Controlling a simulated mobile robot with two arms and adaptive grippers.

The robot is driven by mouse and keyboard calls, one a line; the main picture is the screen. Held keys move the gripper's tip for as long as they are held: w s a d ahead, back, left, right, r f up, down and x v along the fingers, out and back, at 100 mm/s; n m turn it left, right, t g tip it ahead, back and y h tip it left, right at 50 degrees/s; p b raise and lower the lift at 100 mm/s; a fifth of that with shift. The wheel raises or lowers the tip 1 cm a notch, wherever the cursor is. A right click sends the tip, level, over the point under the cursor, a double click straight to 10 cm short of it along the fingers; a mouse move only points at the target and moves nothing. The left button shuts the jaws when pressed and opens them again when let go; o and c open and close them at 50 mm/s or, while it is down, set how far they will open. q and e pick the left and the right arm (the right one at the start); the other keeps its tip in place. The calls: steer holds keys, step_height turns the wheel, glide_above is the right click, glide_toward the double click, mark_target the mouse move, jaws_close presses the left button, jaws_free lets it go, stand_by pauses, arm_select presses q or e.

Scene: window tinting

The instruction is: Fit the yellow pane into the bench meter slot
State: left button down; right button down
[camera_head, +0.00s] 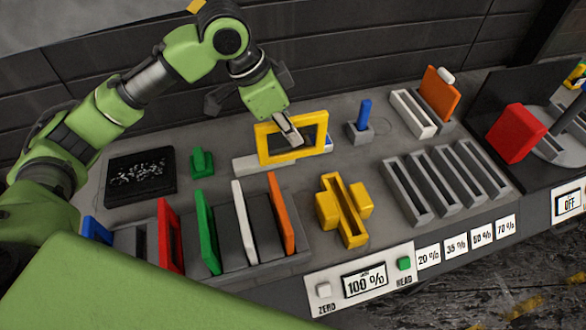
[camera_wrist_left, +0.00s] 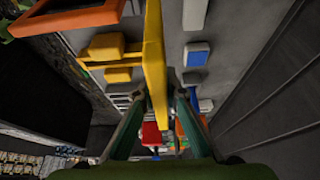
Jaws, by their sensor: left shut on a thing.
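The yellow pane (camera_head: 262,146), a yellow frame around dark glass, is upright in the head view. My left gripper (camera_head: 289,131) is shut on its upper edge. In the left wrist view the pane (camera_wrist_left: 155,65) stands edge-on between the fingers (camera_wrist_left: 158,122). The pane is over or just in front of a pale low block (camera_head: 245,166); I cannot tell if they touch. The bench meter's yellow slot head (camera_head: 346,213) is apart from the pane, nearer the bench front and to the right. It also shows in the left wrist view (camera_wrist_left: 118,75). My right gripper is not in view.
A rack holds red (camera_head: 169,238), green (camera_head: 207,232), white and orange (camera_head: 281,213) panes, left of the meter head. The meter display (camera_head: 366,283) reads 100 %. Empty grey slots (camera_head: 407,190) stand to the right. A blue-handled tool (camera_head: 364,114) is behind.

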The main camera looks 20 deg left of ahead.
mark_target(289, 159)
arm_select(q)
steer(key=f, duration=0.4)
steer(key=shift+a+f+p, duration=0.4)
steer(key=shift+d+f, duration=0.15)
steer(key=shift+f, duration=0.45)
step_height(289, 159, down, 3)
steer(key=shift+f+p, duration=0.1)
steer(key=shift+p, duration=0.25)
steer(key=shift+f, duration=0.15)
steer(key=c, duration=2.1)
jaws_free()
steer(key=shift+f, duration=0.1)
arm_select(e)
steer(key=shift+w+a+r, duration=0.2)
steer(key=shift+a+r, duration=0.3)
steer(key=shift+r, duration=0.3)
